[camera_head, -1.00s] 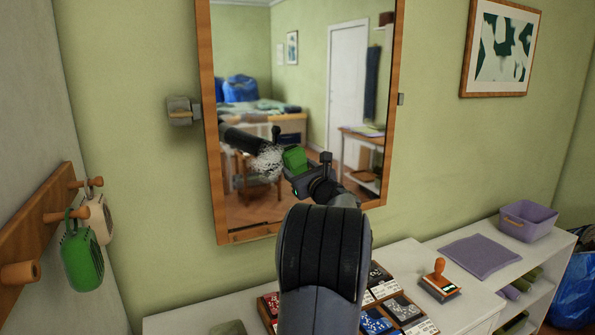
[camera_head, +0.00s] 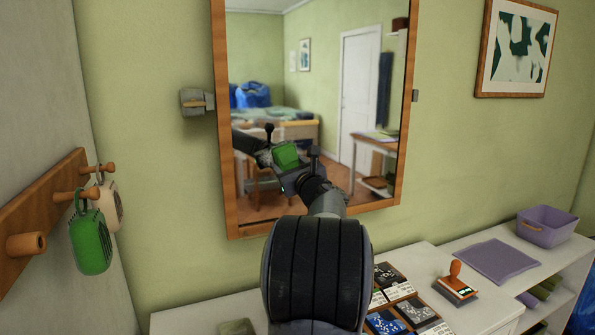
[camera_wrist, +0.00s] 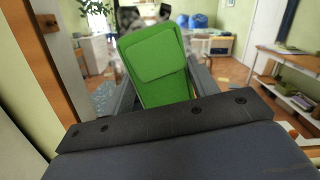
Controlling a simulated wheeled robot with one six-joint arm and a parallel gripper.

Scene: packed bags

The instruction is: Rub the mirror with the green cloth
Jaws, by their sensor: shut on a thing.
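The mirror (camera_head: 365,60) hangs on the green wall in a wooden frame, with the room reflected in it. My gripper (camera_head: 291,143) is in front of its lower left part, shut on the green cloth (camera_head: 287,156). The cloth covers the place where a whitish smudge showed earlier. I cannot tell whether it touches the glass. In the wrist view the cloth (camera_wrist: 158,62) stands up between my fingers as a folded green pad, and the wooden frame (camera_wrist: 66,60) is at the left.
A purple mat (camera_head: 497,261) and bin (camera_head: 546,226) are at right. A small grey wall fixture (camera_head: 194,102) flanks the mirror.

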